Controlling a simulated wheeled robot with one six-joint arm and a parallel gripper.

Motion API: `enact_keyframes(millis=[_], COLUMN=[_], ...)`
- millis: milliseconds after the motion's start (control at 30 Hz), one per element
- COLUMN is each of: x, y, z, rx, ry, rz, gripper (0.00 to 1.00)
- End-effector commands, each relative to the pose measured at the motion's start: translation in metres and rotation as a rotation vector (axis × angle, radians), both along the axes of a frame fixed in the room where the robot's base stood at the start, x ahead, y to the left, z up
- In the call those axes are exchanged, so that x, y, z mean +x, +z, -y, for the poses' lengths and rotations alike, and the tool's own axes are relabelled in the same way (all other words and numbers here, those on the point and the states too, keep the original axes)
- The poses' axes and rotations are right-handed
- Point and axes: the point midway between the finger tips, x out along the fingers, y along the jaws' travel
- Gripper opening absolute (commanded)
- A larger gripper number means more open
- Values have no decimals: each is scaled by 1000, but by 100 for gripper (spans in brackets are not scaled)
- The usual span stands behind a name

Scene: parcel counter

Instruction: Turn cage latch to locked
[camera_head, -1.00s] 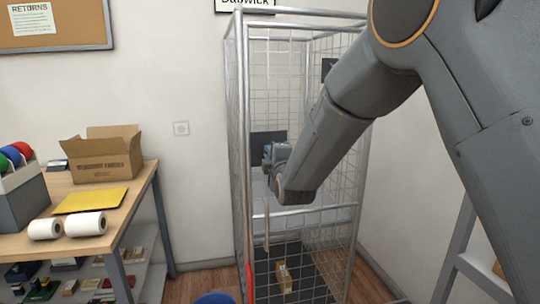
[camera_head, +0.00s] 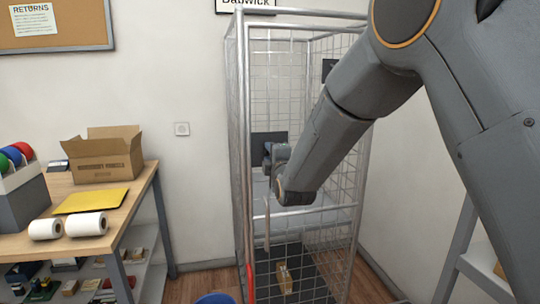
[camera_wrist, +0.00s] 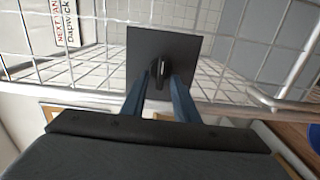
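The cage (camera_head: 243,120) is a tall frame of silver tubes and wire mesh against the wall. A dark square latch plate (camera_wrist: 182,48) is on its front, and the same plate shows in the head view (camera_head: 262,139). A small dark latch handle (camera_wrist: 159,70) stands out from the plate and looks about upright in the wrist view. My gripper (camera_wrist: 161,82) has its two blue fingers apart, one on each side of the handle. I cannot tell whether either finger touches it. In the head view my gripper (camera_head: 270,156) is at the plate, and its wrist hides the handle.
A small brown carton (camera_head: 285,276) lies low inside the cage. A wooden table (camera_head: 140,185) at left holds an open cardboard box (camera_head: 105,160), a yellow envelope (camera_head: 90,200) and white rolls (camera_head: 87,225). A blue round thing (camera_head: 214,298) shows at the bottom edge.

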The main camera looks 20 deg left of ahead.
Motion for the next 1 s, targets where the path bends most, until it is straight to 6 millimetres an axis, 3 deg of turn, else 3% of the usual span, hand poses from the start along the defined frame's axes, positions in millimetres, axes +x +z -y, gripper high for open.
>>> enact_keyframes(millis=[167, 600, 1000], x=[-5, -59, -67], y=[0, 0, 0], z=[4, 36, 40], rx=[0, 0, 0], ry=[0, 1, 1], rz=[0, 0, 0], gripper=[27, 27, 27])
